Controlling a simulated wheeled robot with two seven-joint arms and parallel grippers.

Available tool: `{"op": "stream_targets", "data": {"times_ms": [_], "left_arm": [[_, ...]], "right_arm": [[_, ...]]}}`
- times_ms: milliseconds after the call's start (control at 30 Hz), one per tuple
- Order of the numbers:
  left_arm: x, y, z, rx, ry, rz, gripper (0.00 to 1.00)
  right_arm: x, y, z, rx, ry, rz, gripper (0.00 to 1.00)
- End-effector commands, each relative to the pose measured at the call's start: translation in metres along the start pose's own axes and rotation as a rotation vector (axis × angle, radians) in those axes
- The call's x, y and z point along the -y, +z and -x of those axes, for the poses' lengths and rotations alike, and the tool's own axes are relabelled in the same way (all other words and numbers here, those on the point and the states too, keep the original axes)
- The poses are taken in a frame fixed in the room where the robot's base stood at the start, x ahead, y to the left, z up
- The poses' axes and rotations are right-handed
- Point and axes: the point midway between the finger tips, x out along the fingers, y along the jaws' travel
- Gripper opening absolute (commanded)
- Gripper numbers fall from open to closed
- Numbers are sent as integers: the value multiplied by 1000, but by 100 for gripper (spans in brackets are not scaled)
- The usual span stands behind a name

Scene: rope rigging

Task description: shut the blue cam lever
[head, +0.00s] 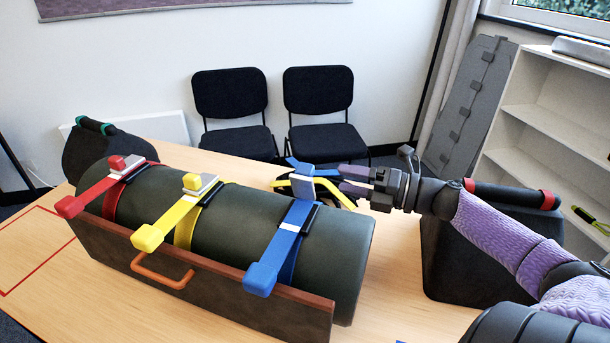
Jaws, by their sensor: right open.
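The blue cam lever (273,262) is a flat blue bar with a block at its free end. It sticks out toward me from its pale buckle on top of a dark green drum (240,225), standing clear of the blue strap around the drum. A blue block (300,170) sits at the buckle. My right gripper (342,180) comes in from the right, with its purple fingers pointing left just right of the blue buckle. It is open; whether it touches the blue block I cannot tell. My left gripper is not in view.
A yellow lever (165,220) and a red lever (92,192) also stick out along the drum. A brown cradle board (220,290) with an orange handle stands in front. Yellow and blue pieces lie behind the drum. A black case (470,250) stands at right.

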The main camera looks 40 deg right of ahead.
Motion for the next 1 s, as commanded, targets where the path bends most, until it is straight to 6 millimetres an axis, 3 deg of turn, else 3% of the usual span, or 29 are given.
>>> {"op": "stream_targets", "data": {"times_ms": [200, 400, 867, 1000], "left_arm": [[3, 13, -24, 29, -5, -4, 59], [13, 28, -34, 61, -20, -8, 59], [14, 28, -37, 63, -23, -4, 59], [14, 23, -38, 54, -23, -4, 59]], "right_arm": [[3, -1, -50, -2, 3, 4, 71], [1, 0, -78, 0, 2, 0, 71], [-1, 0, -88, 1, 0, 0, 71], [-1, 0, -88, 1, 0, 0, 41]]}}
